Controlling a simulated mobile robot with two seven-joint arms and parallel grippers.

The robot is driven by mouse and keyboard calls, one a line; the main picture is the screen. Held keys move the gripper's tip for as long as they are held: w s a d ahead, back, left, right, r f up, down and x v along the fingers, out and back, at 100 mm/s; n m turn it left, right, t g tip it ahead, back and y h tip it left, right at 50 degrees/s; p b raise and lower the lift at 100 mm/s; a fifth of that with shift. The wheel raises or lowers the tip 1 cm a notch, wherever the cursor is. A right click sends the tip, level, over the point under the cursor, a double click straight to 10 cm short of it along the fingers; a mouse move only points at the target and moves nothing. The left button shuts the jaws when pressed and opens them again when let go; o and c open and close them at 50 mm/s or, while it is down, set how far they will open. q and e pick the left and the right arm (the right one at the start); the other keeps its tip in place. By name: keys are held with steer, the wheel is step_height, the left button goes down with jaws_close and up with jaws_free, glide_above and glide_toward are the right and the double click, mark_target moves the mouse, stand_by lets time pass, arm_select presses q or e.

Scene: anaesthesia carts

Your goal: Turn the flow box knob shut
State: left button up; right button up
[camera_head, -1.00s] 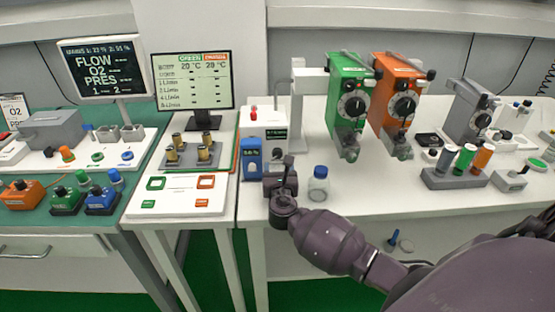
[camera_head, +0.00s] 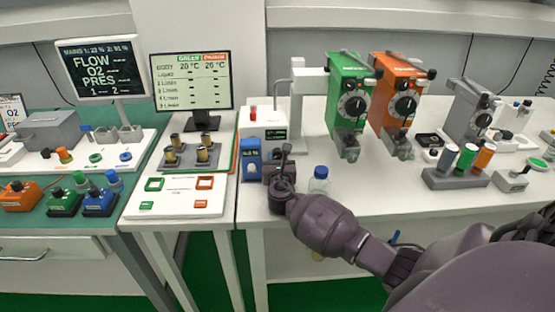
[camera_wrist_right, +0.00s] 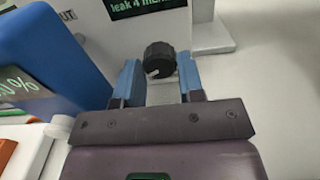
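The flow box (camera_head: 256,119) is a white box with a red button on top and a small dark display, on the front part of the white table. Its black knob (camera_wrist_right: 160,59) shows in the right wrist view, below a display reading "leak 4"; the knob is hidden in the head view. My right gripper (camera_head: 283,158) is in front of the box. In the right wrist view its two blue fingers (camera_wrist_right: 160,76) stand apart, one on each side of the knob, with gaps visible. I cannot tell how deep the knob sits between them. My left gripper is not in view.
A blue box (camera_head: 250,158) with a percent display stands close left of my right gripper. A blue-capped bottle (camera_head: 319,180) stands close right, partly behind my arm. Green (camera_head: 347,90) and orange (camera_head: 390,85) vaporizer units hang further right.

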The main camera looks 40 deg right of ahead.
steer(key=shift+c, duration=1.1)
steer(key=shift+m, duration=0.3)
steer(key=m, duration=0.2)
steer(key=shift+f+m+b, duration=0.15)
steer(key=shift+m+b, duration=0.15)
steer(key=shift+b, duration=0.05)
steer(key=shift+m+b, duration=0.45)
steer(key=shift+m, duration=1.35)
steer(key=o, duration=0.9)
